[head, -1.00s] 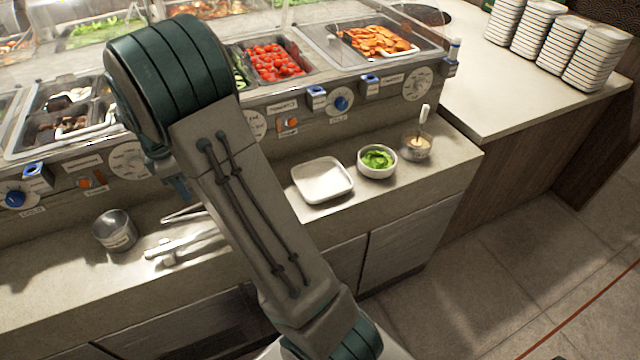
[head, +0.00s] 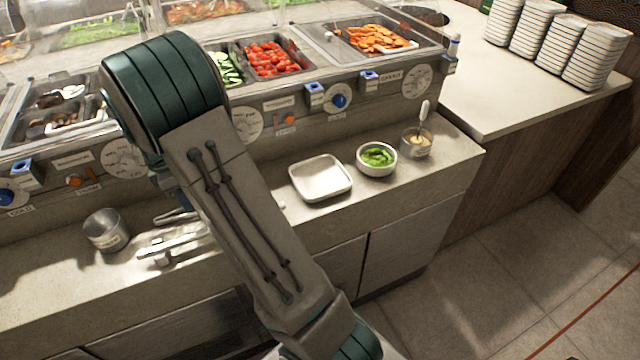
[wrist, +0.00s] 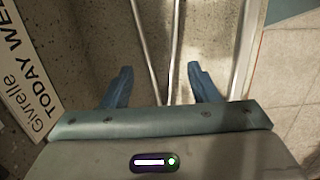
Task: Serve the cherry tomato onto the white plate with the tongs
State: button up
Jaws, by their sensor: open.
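The cherry tomatoes (head: 272,60) lie in a pan of the food bar, behind the counter ledge. The white square plate (head: 320,178) sits empty on the ledge, to the right of my arm. Metal tongs (head: 172,243) lie on the ledge at left, partly hidden behind my arm. In the wrist view the two thin arms of the tongs (wrist: 143,45) run down into the space between the fingers of my gripper (wrist: 162,86). The blue fingers stand apart, one on each side, with gaps to the tongs.
A metal cup (head: 106,231) stands left of the tongs. A bowl of greens (head: 377,159) and a sauce cup with a spoon (head: 417,142) stand right of the plate. A sign (wrist: 25,70) shows at left in the wrist view. Plate stacks (head: 597,57) stand far right.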

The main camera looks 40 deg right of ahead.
jog(key=f, duration=0.1)
jog(key=f+b, duration=0.1)
jog(key=f, duration=0.1)
jog(key=f+b, duration=0.1)
jog(key=shift+d+f, duration=0.25)
jog(key=shift+f, duration=0.15)
jog(key=c, duration=0.7)
jog(key=shift+r, duration=0.1)
notch_tip(320, 180, up, 12)
jog(key=p, duration=0.8)
